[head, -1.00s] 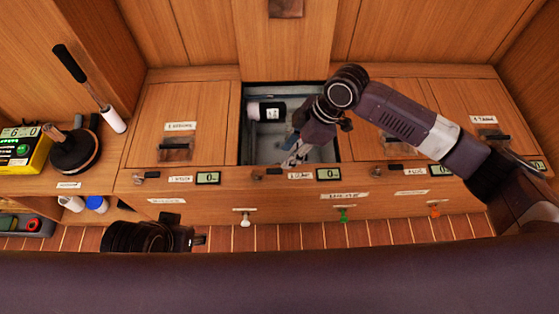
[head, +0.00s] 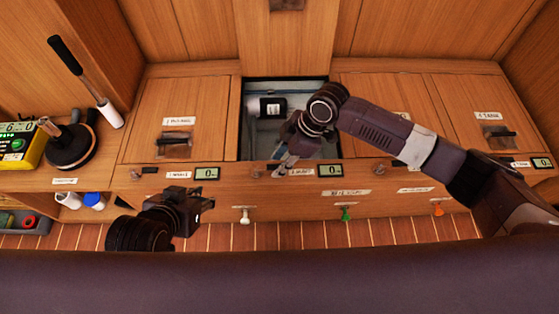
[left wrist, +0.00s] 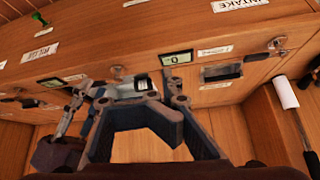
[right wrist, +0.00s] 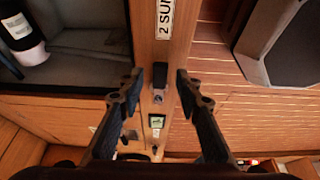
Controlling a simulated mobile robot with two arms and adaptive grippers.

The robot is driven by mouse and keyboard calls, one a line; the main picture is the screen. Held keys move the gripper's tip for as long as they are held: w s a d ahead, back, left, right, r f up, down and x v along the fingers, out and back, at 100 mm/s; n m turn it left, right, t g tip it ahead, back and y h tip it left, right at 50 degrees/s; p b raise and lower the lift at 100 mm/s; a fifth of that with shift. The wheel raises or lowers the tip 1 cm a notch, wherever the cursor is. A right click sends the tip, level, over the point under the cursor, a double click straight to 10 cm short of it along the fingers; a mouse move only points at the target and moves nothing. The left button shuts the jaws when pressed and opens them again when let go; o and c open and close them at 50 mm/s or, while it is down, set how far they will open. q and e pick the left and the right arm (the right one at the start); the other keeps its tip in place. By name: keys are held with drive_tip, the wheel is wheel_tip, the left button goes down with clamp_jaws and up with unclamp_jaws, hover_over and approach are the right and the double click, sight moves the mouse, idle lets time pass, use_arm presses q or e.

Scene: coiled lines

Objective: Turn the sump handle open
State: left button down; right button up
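The sump handle (head: 257,174) is a small dark lever on the wooden front board, left of its label (head: 301,172). In the right wrist view the handle (right wrist: 160,75) lies along the board, its dark grip toward the "2 SU…" label (right wrist: 165,18). My right gripper (head: 281,163) is open at the board. Its fingertips (right wrist: 160,80) stand on either side of the handle with gaps, apparently not closed on it. My left gripper (head: 192,205) is open and empty in front of the board; the left wrist view shows its spread fingers (left wrist: 140,100).
An open bin (head: 243,125) behind the board holds a dark and white cylinder (head: 267,107). Closed lids (head: 150,115) flank it. Coloured pull knobs, such as the green one (head: 346,214), stick out below.

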drive_tip(key=shift+c, duration=0.3)
clamp_jaws()
